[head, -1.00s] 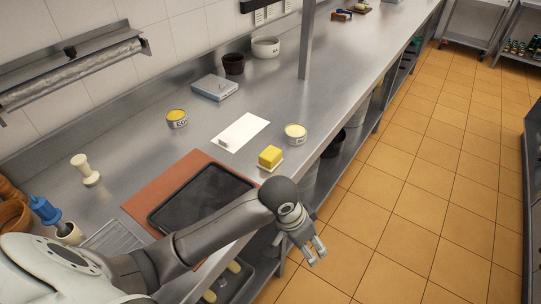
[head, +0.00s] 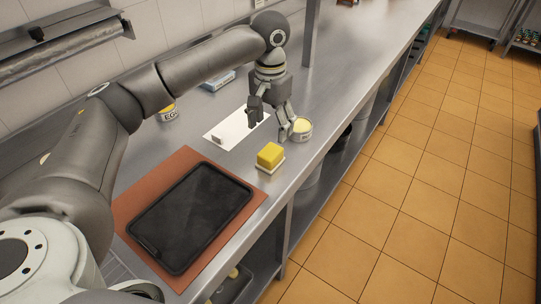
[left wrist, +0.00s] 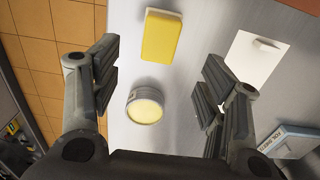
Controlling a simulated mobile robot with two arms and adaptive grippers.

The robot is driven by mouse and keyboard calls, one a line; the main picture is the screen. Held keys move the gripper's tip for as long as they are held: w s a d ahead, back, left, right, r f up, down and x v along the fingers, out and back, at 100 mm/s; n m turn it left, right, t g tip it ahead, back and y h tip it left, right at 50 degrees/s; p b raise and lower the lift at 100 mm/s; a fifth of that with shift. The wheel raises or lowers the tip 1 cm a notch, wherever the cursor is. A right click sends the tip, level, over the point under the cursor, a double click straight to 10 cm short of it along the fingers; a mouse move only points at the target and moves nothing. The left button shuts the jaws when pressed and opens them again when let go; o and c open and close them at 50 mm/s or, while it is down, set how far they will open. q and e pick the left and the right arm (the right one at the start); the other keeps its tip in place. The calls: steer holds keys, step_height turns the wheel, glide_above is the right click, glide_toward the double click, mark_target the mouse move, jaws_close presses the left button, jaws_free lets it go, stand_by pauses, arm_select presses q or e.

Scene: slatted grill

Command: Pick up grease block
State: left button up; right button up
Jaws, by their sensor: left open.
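The grease block, a yellow block (head: 270,155) on a small pale base, sits near the counter's front edge. In the left wrist view the yellow block (left wrist: 162,36) lies at top centre, beyond the fingertips. My left gripper (head: 268,128) points down over the counter, open and empty, just behind the block in the head view. In the left wrist view its fingers (left wrist: 158,88) stand wide apart. A round tub with pale yellow contents (head: 301,127) is beside the right finger; in the left wrist view the tub (left wrist: 146,106) shows between the fingers. My right gripper is out of view.
A black tray (head: 190,215) lies on a reddish board (head: 128,207) in front. A white sheet (head: 228,134) with a small pale block lies behind the yellow block. A labelled tub (head: 168,113) and a blue-grey box (head: 216,80) stand farther back.

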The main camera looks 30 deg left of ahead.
mark_target(270, 151)
arm_select(q)
step_height(270, 151, down, 5)
steer(key=shift+s+r, duration=0.1)
steer(key=shift+r, duration=0.05)
steer(key=shift+f+p, duration=0.85)
steer(key=shift+f, duration=1.9)
steer(key=shift+c, duration=0.4)
steer(key=c, duration=1)
steer(key=shift+c, duration=0.2)
steer(key=shift+r, duration=0.15)
